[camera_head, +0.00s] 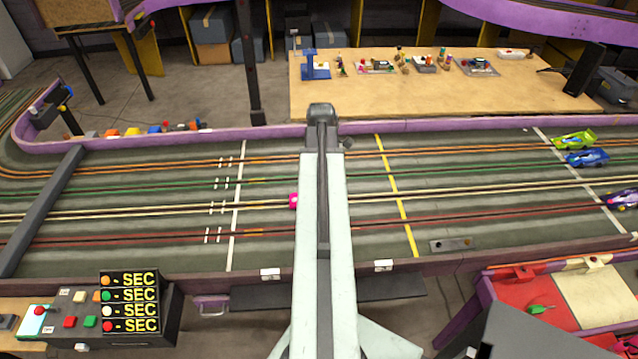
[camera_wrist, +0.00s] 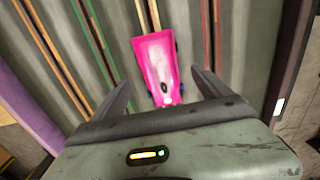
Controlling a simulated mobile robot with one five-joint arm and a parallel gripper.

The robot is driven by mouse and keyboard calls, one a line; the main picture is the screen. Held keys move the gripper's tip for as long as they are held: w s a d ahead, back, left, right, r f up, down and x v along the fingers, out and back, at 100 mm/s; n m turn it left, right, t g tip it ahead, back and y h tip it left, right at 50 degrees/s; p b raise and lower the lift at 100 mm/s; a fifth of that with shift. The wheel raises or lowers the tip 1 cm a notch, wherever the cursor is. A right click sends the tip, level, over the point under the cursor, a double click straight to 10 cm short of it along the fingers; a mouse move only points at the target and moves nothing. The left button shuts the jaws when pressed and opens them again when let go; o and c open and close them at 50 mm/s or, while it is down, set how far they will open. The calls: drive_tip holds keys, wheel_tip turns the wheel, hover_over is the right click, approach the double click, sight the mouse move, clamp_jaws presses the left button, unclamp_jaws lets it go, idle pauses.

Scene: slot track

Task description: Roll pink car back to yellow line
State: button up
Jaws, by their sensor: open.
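The pink car (camera_head: 293,201) is on the slot track, left of the yellow line (camera_head: 395,195). In the head view only its left end shows, and my arm hides the rest. In the wrist view the pink car (camera_wrist: 155,62) lies ahead, with its near end between the fingers of my gripper (camera_wrist: 162,80). The fingers are open, with a gap visible on both sides of the car. My gripper is hidden behind my arm in the head view. The yellow line crosses the lanes right of my arm.
A white line (camera_head: 235,200) crosses the track on the left. Green (camera_head: 574,139), blue (camera_head: 587,158) and purple (camera_head: 622,200) cars stand near the right-hand white line. A dark bar (camera_head: 42,210) spans the track at far left. A purple wall (camera_head: 245,135) edges the back.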

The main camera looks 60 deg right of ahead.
drive_tip(key=f+b, duration=0.7)
drive_tip(key=f, duration=0.1)
drive_tip(key=shift+s+d+b, duration=0.2)
drive_tip(key=shift+s+b, duration=0.05)
drive_tip(key=shift+b, duration=0.05)
drive_tip(key=shift+r, duration=0.1)
drive_tip(key=shift+r, duration=0.1)
drive_tip(key=c, duration=1.6)
drive_tip(key=shift+s+d, duration=0.1)
drive_tip(key=shift+c, duration=0.2)
